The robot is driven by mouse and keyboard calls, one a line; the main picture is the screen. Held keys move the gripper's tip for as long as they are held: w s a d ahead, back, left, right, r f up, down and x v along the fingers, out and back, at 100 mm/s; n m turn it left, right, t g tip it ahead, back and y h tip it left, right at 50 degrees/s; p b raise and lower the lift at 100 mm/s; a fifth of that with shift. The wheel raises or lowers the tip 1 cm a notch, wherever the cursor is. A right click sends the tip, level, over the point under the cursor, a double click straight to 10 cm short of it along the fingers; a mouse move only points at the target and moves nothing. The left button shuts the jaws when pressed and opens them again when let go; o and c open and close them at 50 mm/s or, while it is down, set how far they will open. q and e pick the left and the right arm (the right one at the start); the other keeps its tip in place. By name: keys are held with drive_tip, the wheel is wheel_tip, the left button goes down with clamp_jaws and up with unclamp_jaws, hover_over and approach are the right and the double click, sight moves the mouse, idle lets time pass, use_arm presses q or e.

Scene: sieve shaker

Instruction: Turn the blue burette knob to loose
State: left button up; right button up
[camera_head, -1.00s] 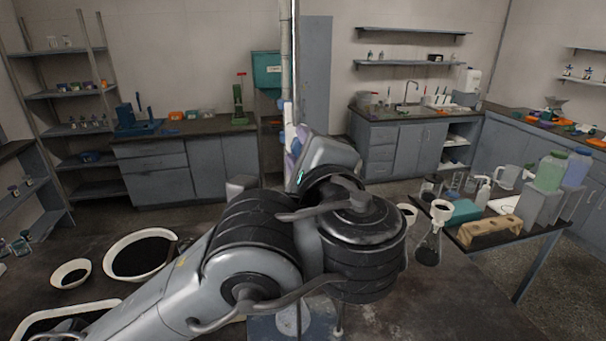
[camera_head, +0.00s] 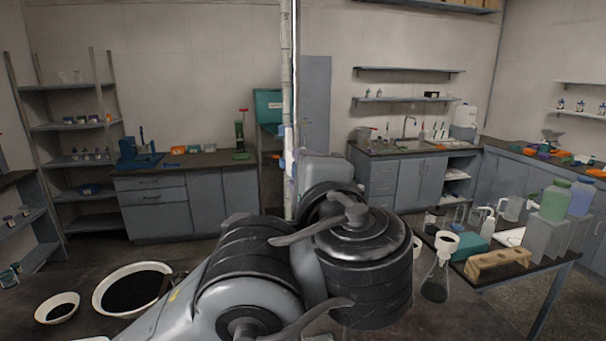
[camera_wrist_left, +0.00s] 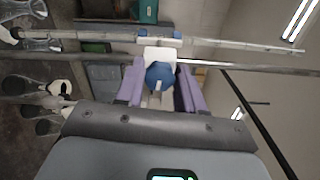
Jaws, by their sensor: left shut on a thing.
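The blue burette knob (camera_wrist_left: 160,74) sits on a white fitting (camera_wrist_left: 158,53) in the left wrist view. My left gripper (camera_wrist_left: 160,82) has its two purple fingers on either side of the knob and is shut on it. The clear burette tube (camera_wrist_left: 245,45) runs sideways across that view. In the head view the upright tube (camera_head: 287,80) rises behind my left arm, which hides the knob and most of the gripper. My right gripper is not in view.
A flask with a white funnel (camera_head: 437,277) stands right of my arm. White bowls of dark material (camera_head: 135,268) lie at the left. A side table at the right holds a wooden rack (camera_head: 497,262) and bottles (camera_head: 553,200).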

use_arm(q)
drive_tip(key=o, duration=1)
